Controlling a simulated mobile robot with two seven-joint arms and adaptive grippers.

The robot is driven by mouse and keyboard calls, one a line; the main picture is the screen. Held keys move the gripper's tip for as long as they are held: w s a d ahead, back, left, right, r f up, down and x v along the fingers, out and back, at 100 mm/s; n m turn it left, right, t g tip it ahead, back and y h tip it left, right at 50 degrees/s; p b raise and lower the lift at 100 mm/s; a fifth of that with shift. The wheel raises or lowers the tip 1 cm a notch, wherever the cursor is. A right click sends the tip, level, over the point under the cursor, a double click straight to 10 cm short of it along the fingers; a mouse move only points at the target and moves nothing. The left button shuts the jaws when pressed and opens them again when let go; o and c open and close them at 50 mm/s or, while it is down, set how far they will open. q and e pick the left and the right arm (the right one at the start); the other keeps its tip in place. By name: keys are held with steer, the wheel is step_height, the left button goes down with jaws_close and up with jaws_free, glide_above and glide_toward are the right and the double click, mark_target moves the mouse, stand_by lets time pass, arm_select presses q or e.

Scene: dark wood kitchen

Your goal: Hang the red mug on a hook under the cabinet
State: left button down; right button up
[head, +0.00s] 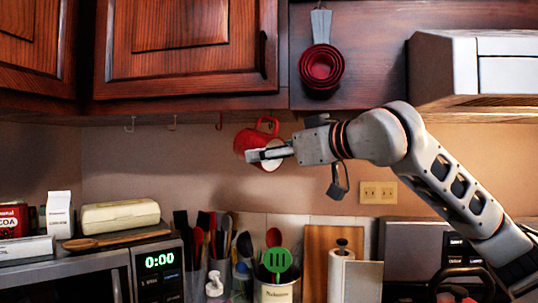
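The red mug (246,139) is held up just below the cabinet's underside, tilted, with its handle (268,122) pointing up and its pale opening facing down to the right. My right gripper (268,154) reaches in from the right and is shut on the mug, with a finger across its lower side. Small hooks hang under the cabinet: a left one (130,124), a middle one (172,122) and a right one (219,121). The right hook is nearest, a little left of the mug and apart from it. My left gripper is out of view.
The wooden cabinet (185,70) is directly above. Red measuring cups (321,66) hang right of its door, near a range hood (470,65). Below stand utensil crocks (277,291), a paper towel roll (355,280) and a microwave (75,275). The wall under the left hooks is clear.

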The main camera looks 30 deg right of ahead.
steer(key=shift+w+d, duration=0.3)
steer(key=shift+w, duration=0.1)
steer(key=shift+w+d+f, duration=0.3)
steer(key=shift+f, duration=0.2)
steer(key=shift+w, duration=0.1)
steer(key=o, duration=1.4)
steer(key=shift+o, duration=0.2)
steer(key=shift+f, duration=0.15)
